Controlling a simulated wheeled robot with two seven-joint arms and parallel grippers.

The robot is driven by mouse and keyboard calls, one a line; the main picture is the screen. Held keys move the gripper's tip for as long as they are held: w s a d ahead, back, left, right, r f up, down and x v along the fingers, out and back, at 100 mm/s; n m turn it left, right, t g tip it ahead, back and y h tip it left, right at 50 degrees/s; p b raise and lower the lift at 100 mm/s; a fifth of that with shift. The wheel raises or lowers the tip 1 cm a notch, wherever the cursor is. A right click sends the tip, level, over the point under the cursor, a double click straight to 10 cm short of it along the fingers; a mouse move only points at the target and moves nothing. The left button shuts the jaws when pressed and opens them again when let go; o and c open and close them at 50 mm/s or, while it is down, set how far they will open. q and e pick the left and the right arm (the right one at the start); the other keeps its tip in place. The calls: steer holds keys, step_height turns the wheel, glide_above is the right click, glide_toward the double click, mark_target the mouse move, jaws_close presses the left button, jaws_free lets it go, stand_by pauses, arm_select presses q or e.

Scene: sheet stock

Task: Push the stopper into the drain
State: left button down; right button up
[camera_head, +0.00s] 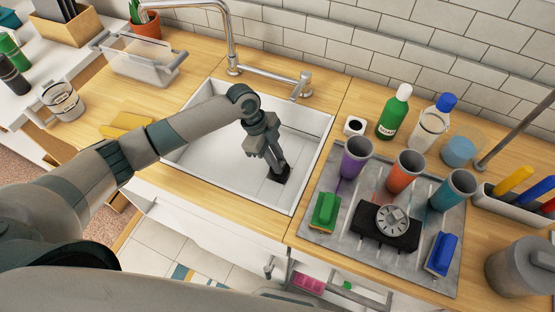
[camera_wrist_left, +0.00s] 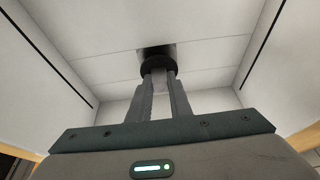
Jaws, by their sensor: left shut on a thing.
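The white sink basin (camera_head: 216,160) is set in the wooden counter. My left gripper (camera_head: 277,167) reaches down into it, near the basin floor on the right side. In the left wrist view the fingers (camera_wrist_left: 159,78) are shut on a black round stopper (camera_wrist_left: 158,63). A dark patch (camera_wrist_left: 155,49), which looks like the drain, shows just behind the stopper. In the head view the fingers mostly hide the stopper over a dark spot (camera_head: 284,175). I cannot tell whether the stopper is seated or just above the drain. My right gripper is not in view.
Bottles, including a green one (camera_head: 394,112), stand behind. A yellow sponge or cloth (camera_head: 126,124) lies left of the sink.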

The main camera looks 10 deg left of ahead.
arm_select(q)
steer(key=shift+f, duration=0.55)
stand_by(0.4)
steer(key=shift+f, duration=0.35)
stand_by(1.9)
steer(key=shift+f, duration=0.25)
stand_by(0.5)
steer(key=shift+s+f, duration=0.2)
steer(key=shift+f, duration=0.05)
stand_by(0.9)
steer(key=c, duration=1.5)
jaws_free()
steer(key=shift+w, duration=0.1)
steer(key=shift+c, duration=0.2)
steer(key=o, duration=0.4)
steer(key=shift+w+r, duration=0.1)
steer(key=shift+r, duration=0.1)
